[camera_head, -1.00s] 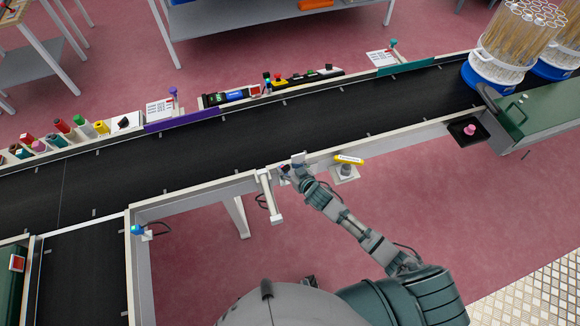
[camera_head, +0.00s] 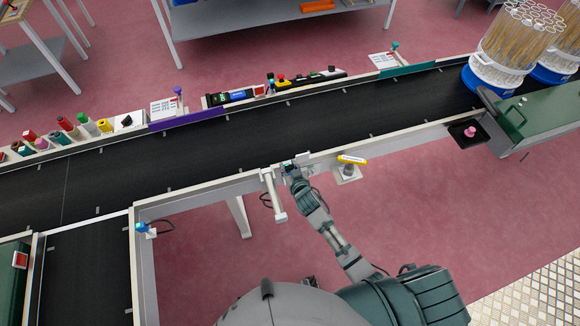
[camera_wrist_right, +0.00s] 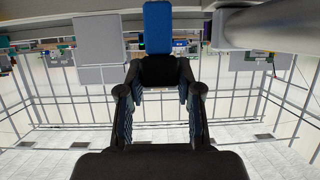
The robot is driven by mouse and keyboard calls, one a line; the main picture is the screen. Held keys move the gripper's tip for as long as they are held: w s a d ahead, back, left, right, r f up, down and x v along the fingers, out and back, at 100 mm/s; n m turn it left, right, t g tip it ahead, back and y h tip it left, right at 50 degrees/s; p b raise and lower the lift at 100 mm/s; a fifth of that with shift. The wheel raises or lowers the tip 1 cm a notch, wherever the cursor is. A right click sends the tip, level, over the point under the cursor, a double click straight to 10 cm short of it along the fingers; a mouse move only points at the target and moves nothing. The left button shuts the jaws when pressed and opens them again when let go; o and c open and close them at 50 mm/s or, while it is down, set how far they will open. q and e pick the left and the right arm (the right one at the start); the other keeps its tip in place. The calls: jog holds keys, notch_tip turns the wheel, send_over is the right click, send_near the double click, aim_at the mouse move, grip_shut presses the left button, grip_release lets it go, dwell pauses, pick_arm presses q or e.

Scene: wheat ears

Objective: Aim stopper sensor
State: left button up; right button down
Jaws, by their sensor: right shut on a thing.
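My right gripper (camera_head: 291,176) is at the near rail of the conveyor, just right of a white bracket with a bar (camera_head: 271,192). A small blue sensor shows at its tip (camera_head: 290,168). In the right wrist view the blue sensor (camera_wrist_right: 158,28) stands out above a dark block, with the right gripper's fingers (camera_wrist_right: 160,92) on either side; the gripper is shut on it. Which way the sensor faces is hard to tell. My left gripper is not in view.
The black conveyor (camera_head: 240,145) runs across. A yellow-topped fixture (camera_head: 350,161) sits just right of my gripper. Another blue sensor (camera_head: 142,228) is at the left corner. Bundles of wheat ears stand in a blue-based holder (camera_head: 497,72) at right. Controls line the far rail.

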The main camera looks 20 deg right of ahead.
jog(key=shift+a+f+h, duration=0.1)
jog(key=shift+f+h, duration=0.05)
jog(key=shift+h, duration=0.15)
jog(key=shift+s, duration=0.1)
jog(key=c, duration=0.8)
grip_release()
jog(key=shift+o, duration=0.2)
jog(key=v, duration=1.1)
jog(key=shift+s, duration=0.35)
jog(key=s+d+f+n+g, duration=0.1)
jog(key=s+f+g, duration=0.35)
jog(key=f, duration=1.15)
jog(key=s+d+f+g, duration=0.1)
jog(key=s+f+g, duration=0.1)
jog(key=s+f, duration=0.95)
jog(key=s+d+f+g, duration=0.3)
jog(key=s+f, duration=0.7)
jog(key=s, duration=0.3)
jog(key=s+d+f+g, duration=0.3)
jog(key=s+f, duration=0.7)
jog(key=s, duration=0.3)
jog(key=shift+d+n, duration=0.25)
jog(key=shift+n, duration=0.05)
